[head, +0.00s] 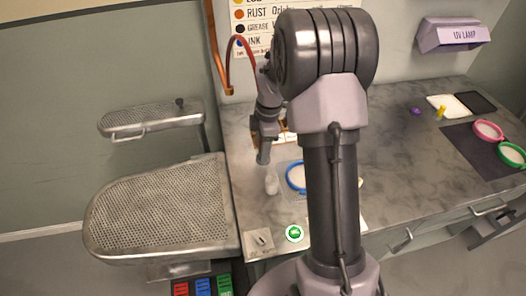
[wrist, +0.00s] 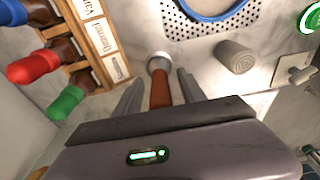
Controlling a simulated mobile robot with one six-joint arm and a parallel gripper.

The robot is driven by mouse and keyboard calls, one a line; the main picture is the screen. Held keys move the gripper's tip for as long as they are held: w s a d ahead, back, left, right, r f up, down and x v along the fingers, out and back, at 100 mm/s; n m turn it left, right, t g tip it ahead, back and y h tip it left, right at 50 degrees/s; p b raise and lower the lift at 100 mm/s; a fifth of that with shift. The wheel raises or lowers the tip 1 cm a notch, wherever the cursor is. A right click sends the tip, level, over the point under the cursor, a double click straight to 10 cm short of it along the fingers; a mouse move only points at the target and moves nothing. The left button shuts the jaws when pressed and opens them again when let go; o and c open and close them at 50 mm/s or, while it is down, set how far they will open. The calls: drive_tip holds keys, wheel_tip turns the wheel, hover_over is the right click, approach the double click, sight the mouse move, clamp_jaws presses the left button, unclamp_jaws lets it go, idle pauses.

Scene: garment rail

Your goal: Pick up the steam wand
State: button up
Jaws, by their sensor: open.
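My gripper (head: 263,157) hangs over the near left part of the worktop in the head view. In the wrist view my gripper (wrist: 160,80) has its two fingers apart. A rust-brown rod with a pale grey round end, possibly the steam wand (wrist: 160,92), shows between the fingers. Its near end is hidden behind the gripper body. I cannot tell whether either finger touches it. In the head view I cannot make this rod out. A thin red hose (head: 232,50) arcs beside my arm there; I cannot tell what it joins.
A wooden rack (wrist: 88,48) holds bottles with red, green and blue caps. A grey cylinder (wrist: 236,57) stands right of the fingers. A blue-rimmed ring (head: 290,187) lies close by. Perforated press boards (head: 160,210) are at left. The worktop's right middle (head: 410,150) is clear.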

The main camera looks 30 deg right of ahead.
drive_tip(key=shift+r, duration=0.15)
drive_tip(key=shift+c, duration=1.1)
clamp_jaws()
drive_tip(key=shift+r, duration=0.15)
drive_tip(key=shift+r+p, duration=0.3)
drive_tip(key=shift+p, duration=0.05)
drive_tip(key=r+p, duration=0.1)
drive_tip(key=s+r+p, duration=0.1)
drive_tip(key=r, duration=0.1)
drive_tip(key=s+d+r+p, duration=0.1)
drive_tip(key=s+p, duration=0.1)
drive_tip(key=s, duration=1.3)
drive_tip(key=shift+d, duration=0.25)
drive_tip(key=shift+r, duration=0.1)
